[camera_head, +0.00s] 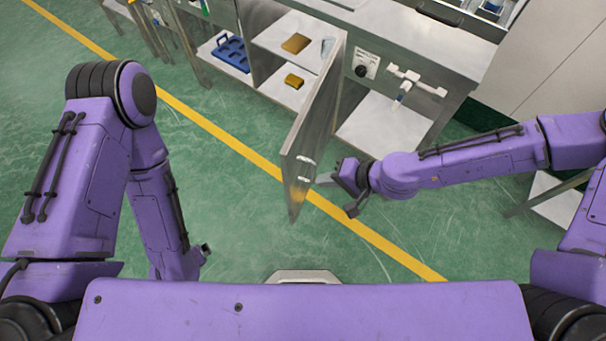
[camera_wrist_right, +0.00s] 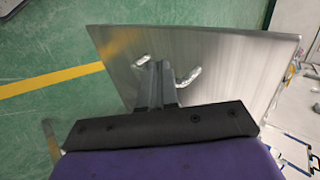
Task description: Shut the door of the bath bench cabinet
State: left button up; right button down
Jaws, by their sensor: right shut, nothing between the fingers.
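The metal cabinet door (camera_head: 316,115) of the bench stands swung wide open, sticking out from the front over the floor. Its pale handle (camera_head: 304,179) is near the door's free end. My right gripper (camera_head: 324,178) is shut and empty, at the handle side of the door. In the right wrist view the shut fingers (camera_wrist_right: 160,84) point at the door panel (camera_wrist_right: 235,60) and overlap the middle of the handle (camera_wrist_right: 188,77). I cannot tell whether they touch it. My left arm hangs folded at the left, with a small dark tip (camera_head: 205,248) showing; its jaws cannot be made out.
The open cabinet shelves (camera_head: 275,42) hold a brown block (camera_head: 295,43), a yellow-brown block (camera_head: 294,81) and a blue rack (camera_head: 231,53). A dark knob (camera_head: 361,71) and white tap-like fitting (camera_head: 415,80) are right of the door. Green floor with a yellow line (camera_head: 215,125) is clear left of the door.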

aim_at(292, 177)
jog(key=a, duration=0.2)
jog(key=w+a+f, duration=0.1)
jog(key=a, duration=0.1)
jog(key=w+a+f+p, duration=0.1)
jog(key=shift+a, duration=0.4)
jog(key=shift+w, duration=0.1)
